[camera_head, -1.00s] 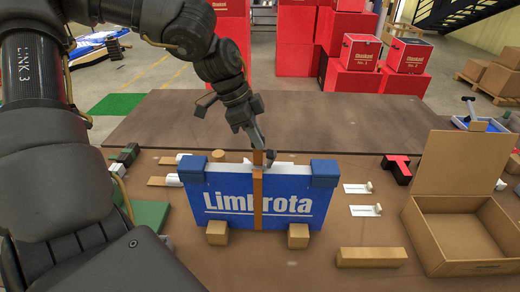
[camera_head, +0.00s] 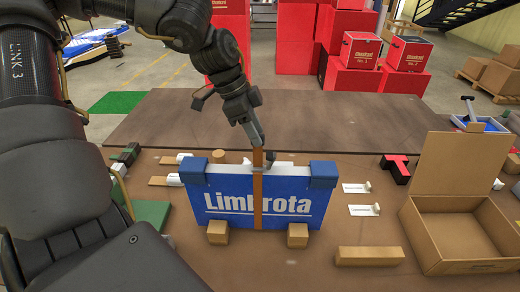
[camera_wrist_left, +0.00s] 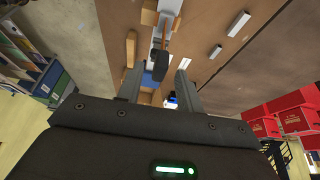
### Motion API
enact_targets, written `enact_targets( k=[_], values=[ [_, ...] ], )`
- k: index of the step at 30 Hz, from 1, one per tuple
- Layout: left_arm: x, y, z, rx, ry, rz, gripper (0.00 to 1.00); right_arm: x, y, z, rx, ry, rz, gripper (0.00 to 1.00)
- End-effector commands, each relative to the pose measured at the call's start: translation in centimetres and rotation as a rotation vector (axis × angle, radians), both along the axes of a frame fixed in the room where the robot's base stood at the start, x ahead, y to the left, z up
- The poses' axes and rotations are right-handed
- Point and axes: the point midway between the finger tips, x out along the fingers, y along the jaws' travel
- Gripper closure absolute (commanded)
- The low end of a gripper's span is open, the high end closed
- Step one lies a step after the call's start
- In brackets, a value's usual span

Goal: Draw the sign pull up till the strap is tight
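The blue sign (camera_head: 290,205), lettered "Limbrota", stands upright in the middle of the table, its lower edge by two small tan blocks. A brown-orange strap (camera_head: 257,212) runs up the middle of its front and projects above its top edge. My left gripper (camera_head: 257,142) is directly above the sign, its tip at the strap's upper end. In the left wrist view, the two fingers of my left gripper (camera_wrist_left: 158,78) stand apart, with a dark piece between them that looks like the strap end. Contact cannot be made out. My right gripper is out of view.
An open cardboard box (camera_head: 465,232) stands at the right, with a tan block (camera_head: 369,256) left of it. A red-and-black piece (camera_head: 396,168) and small white cards lie right of the sign. Green pieces (camera_head: 152,214) lie at the left.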

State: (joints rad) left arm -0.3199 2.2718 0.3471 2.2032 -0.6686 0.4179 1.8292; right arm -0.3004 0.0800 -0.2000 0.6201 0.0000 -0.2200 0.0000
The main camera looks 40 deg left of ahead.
Motion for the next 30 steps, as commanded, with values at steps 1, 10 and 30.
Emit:
enact_targets(
  k=[1, 10, 30],
  values=[
    [-0.1, 0.1, 0.7, -0.001, -0.001, 0.0, 0.64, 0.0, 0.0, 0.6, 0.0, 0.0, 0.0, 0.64],
    [-0.6, 0.8, 2.8, 0.0, 0.0, 0.001, 0.64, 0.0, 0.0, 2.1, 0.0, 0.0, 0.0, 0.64],
    [-1.7, 2.4, 7.2, 0.0, -0.002, 0.001, 0.64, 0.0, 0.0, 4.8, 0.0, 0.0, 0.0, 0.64]
  ],
)
